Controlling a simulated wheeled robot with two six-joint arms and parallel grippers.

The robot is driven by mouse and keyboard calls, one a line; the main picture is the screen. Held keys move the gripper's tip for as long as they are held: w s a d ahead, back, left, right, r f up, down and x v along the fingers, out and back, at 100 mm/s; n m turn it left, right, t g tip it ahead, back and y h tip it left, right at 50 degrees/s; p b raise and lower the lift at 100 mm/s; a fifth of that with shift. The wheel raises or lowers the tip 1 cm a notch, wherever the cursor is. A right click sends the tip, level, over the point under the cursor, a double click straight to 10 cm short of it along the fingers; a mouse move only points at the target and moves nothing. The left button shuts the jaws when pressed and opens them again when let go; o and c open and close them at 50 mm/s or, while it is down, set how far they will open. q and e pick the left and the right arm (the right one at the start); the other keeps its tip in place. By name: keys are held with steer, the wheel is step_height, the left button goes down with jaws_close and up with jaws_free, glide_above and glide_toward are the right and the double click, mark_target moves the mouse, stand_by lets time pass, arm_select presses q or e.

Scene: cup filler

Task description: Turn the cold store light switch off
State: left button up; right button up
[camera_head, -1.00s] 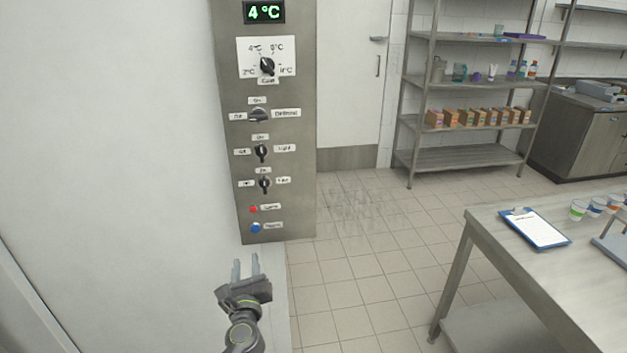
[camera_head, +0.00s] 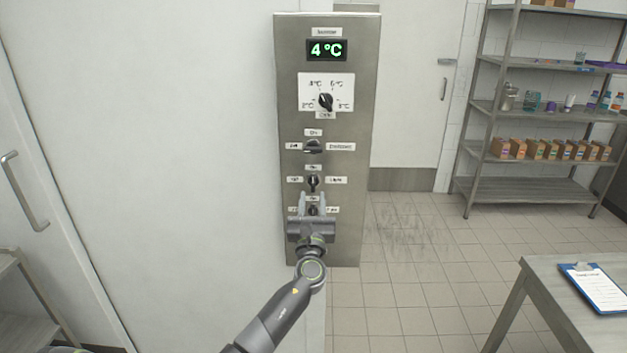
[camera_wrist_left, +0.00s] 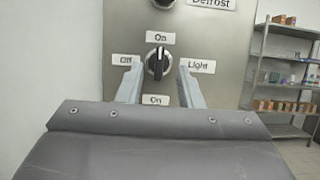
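The light switch is a black rotary knob (camera_head: 313,183) on the steel control panel (camera_head: 355,110), with "Off" to its left, "On" above and "Light" to its right. In the left wrist view the knob (camera_wrist_left: 157,63) stands upright, its pointer toward "On". My left gripper (camera_head: 312,198) is open and empty in front of the panel, just below the light knob in the head view. In the left wrist view its fingers (camera_wrist_left: 158,78) stand on either side of the knob; contact cannot be told. The gripper partly hides the lower fan switch. My right gripper is not in view.
Above are the defrost switch (camera_head: 313,146), the temperature dial (camera_head: 326,101) and the 4 °C display (camera_head: 327,50). A large white door (camera_head: 150,130) is left of the panel. A shelf rack (camera_head: 540,190) and a steel table (camera_head: 545,285) stand to the right.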

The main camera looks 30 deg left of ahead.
mark_target(313, 183)
arm_select(q)
steer(key=shift+p+x, duration=0.35)
steer(key=shift+x, duration=2.4)
steer(key=shift+f, duration=0.1)
jaws_close()
